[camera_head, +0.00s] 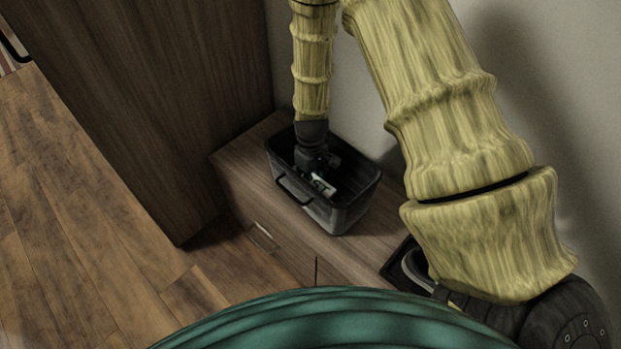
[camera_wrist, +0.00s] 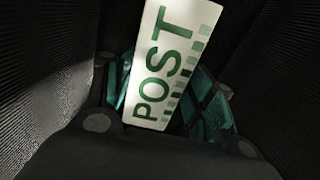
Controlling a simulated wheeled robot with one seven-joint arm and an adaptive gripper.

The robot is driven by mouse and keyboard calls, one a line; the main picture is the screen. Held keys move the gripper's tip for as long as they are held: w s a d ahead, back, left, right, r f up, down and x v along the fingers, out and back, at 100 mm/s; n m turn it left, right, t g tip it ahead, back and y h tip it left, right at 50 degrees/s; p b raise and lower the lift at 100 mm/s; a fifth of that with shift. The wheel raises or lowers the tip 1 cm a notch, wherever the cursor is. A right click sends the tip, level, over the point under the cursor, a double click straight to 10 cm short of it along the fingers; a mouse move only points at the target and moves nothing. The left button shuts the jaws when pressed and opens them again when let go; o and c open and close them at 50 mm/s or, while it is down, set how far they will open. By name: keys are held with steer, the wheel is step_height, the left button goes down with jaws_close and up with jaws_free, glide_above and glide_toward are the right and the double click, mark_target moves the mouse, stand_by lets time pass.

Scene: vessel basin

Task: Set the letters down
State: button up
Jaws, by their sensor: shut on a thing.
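The letters (camera_wrist: 168,62) show in the wrist view as a pale bundle with green "POST" lettering and green bars along one edge. In the head view the letters (camera_head: 323,186) are a small pale shape down inside a dark grey basket (camera_head: 345,217). My gripper (camera_wrist: 165,108) is shut on the letters, with its green-padded fingers on both sides of them. In the head view my gripper (camera_head: 318,172) points down inside the basket, below its rim. I cannot tell whether the letters touch the basket's floor.
The basket stands on a low wooden cabinet (camera_head: 240,180) against a pale wall (camera_head: 370,120). A tall dark wood panel (camera_head: 165,90) rises on the left. A dark tray (camera_head: 398,262) with a rounded item sits on the cabinet to the right. Wooden floor (camera_head: 60,230) lies clear at left.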

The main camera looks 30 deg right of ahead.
steer(key=o, duration=1)
steer(key=shift+f, duration=0.15)
steer(key=shift+c, duration=0.2)
steer(key=shift+o, duration=0.3)
steer(key=shift+a, duration=0.1)
steer(key=shift+w, duration=0.1)
step_height(320, 180, up, 12)
steer(key=p, duration=0.2)
steer(key=shift+r, duration=0.2)
